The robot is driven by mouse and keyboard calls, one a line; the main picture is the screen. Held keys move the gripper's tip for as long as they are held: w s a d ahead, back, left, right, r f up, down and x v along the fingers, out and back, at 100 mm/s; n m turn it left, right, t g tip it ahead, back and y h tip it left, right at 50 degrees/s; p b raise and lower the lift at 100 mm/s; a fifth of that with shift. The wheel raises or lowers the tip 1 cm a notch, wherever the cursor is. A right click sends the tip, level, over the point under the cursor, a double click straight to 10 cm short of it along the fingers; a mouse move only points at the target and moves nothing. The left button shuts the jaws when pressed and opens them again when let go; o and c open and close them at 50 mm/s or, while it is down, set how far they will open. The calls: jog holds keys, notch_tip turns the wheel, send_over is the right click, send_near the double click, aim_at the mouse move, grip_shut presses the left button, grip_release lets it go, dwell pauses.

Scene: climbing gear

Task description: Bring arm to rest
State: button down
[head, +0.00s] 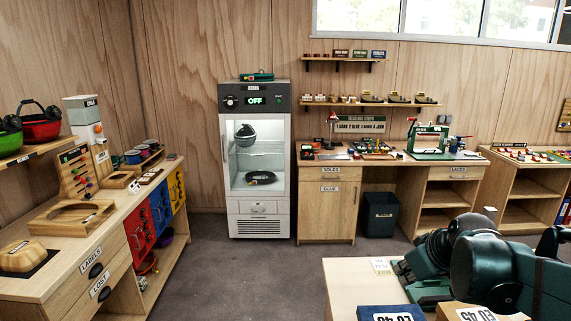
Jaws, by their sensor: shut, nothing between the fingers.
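Dark green and black rounded parts of my arm (490,265) fill the lower right of the head view, above and beside a pale table (345,285). The arm looks folded, with its links close together. I cannot make out my gripper or its fingers in this view. Nothing is seen held by the arm.
The pale table carries a blue box (388,313) and a small white card (381,266). A grey cabinet (256,200) reading OFF stands at the back. A wooden counter (75,262) runs along the left, workbenches (330,205) at the back right. The floor (240,280) between is clear.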

jog(key=s+a+m, duration=0.2)
jog(key=s+a, duration=0.3)
jog(key=s, duration=0.4)
jog(key=s+a+f+m, duration=0.1)
jog(key=s+a+m, duration=0.1)
jog(key=s+a, duration=0.3)
jog(key=shift+s+a+f+h, duration=0.2)
jog(key=shift+s+f+h, duration=0.15)
jog(key=shift+s, duration=2)
